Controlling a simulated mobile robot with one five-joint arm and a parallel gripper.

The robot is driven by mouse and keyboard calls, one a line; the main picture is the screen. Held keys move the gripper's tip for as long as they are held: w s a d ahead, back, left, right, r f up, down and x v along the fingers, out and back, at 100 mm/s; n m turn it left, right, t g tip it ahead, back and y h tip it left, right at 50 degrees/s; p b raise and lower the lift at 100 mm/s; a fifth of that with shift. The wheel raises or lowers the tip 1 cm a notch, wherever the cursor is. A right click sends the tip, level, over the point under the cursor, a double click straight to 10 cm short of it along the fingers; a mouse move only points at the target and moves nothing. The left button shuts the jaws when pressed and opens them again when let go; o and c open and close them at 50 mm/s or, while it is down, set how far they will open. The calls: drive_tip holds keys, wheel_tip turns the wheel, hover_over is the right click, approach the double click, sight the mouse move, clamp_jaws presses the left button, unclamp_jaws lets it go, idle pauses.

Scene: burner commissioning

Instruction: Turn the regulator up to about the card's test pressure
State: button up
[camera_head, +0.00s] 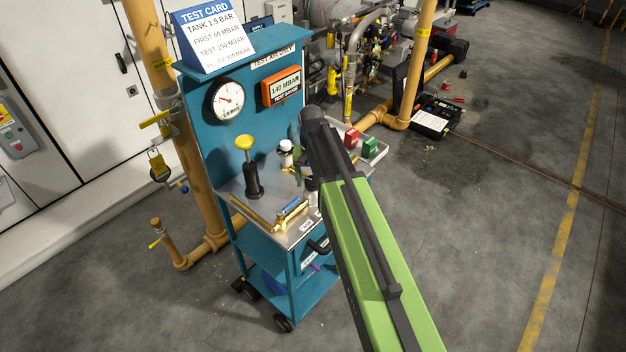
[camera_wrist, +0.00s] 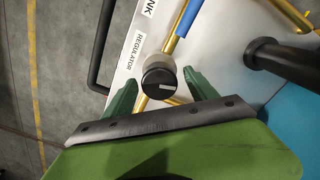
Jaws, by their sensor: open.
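The regulator knob (camera_wrist: 158,80) is black with a white mark on its face, beside a label reading REGULATOR (camera_wrist: 134,53) in the wrist view. My gripper (camera_wrist: 161,83) is open, with one green finger on each side of the knob. I cannot tell whether the fingers touch it. In the head view my arm hides the knob and most of the gripper. The test card (camera_head: 212,38) reads TEST 150 MBAR. The orange test gauge (camera_head: 281,87) reads 140 MBAR. The round dial (camera_head: 227,99) has a red needle, its value too small to read.
On the teal cart (camera_head: 238,142) stand a yellow-topped black plunger (camera_head: 249,170), brass pipe with a blue-handled valve (camera_head: 291,208), and red (camera_head: 352,138) and green (camera_head: 370,148) blocks. A yellow gas pipe (camera_head: 188,150) rises at left.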

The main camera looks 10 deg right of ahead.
sight(312, 180)
wheel_tip(312, 180, up, 18)
drive_tip(key=p, duration=1.7)
drive_tip(key=shift+f, duration=0.25)
drive_tip(key=s+f+n+b, duration=0.3)
drive_tip(key=s+f+b, duration=0.5)
drive_tip(key=s, duration=0.6)
drive_tip(key=shift+s+f+b, duration=0.25)
drive_tip(key=shift+f+b, duration=0.05)
drive_tip(key=shift+f, duration=0.2)
drive_tip(key=shift+a, duration=0.1)
idle(3.3)
